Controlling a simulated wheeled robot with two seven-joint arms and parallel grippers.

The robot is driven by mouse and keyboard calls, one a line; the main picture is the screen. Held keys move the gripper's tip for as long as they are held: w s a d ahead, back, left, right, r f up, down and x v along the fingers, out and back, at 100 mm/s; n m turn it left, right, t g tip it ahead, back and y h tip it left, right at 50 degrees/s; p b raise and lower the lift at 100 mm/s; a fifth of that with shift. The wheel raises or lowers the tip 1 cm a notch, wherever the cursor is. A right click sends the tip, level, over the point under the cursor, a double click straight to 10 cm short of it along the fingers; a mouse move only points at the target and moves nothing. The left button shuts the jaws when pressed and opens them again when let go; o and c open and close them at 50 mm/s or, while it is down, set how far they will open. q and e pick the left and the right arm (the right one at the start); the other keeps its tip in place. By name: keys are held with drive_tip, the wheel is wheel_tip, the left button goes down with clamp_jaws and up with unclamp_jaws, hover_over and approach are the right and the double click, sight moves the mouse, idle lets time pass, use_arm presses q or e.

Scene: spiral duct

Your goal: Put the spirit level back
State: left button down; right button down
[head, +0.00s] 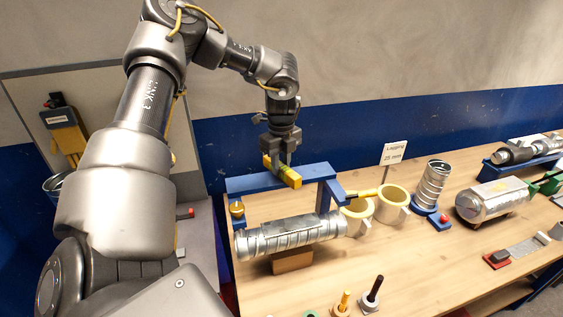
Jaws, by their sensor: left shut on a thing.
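A yellow spirit level (291,179) is in my left gripper (283,160), which points down and is shut on it. The level sits at the top bar of a blue stand (245,183), slanting across it. I cannot tell whether it touches the bar. A ribbed silver spiral duct (290,235) lies below, in front of the stand, on a brown wooden block (292,259). My right gripper is not in view.
Two cream mugs (392,204) stand right of the stand, near a sign (393,153). An upright spiral duct piece (432,184) and a silver cylinder (492,200) stand further right. Two small handled tools (373,295) stand at the front. The table (420,270) is clear at centre right.

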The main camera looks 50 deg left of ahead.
sight(281, 166)
use_arm(q)
drive_tip(key=shift+s+d+f+b, duration=0.1)
drive_tip(key=shift+b, duration=0.2)
drive_tip(key=c, duration=1.2)
unclamp_jaws()
drive_tip(key=shift+o, duration=0.2)
drive_tip(key=shift+r+p, duration=0.25)
drive_tip(key=shift+p, duration=0.05)
drive_tip(key=shift+r, duration=0.15)
wheel_tip(281, 166, up, 12)
drive_tip(key=b, duration=0.4)
drive_tip(key=shift+f, duration=0.2)
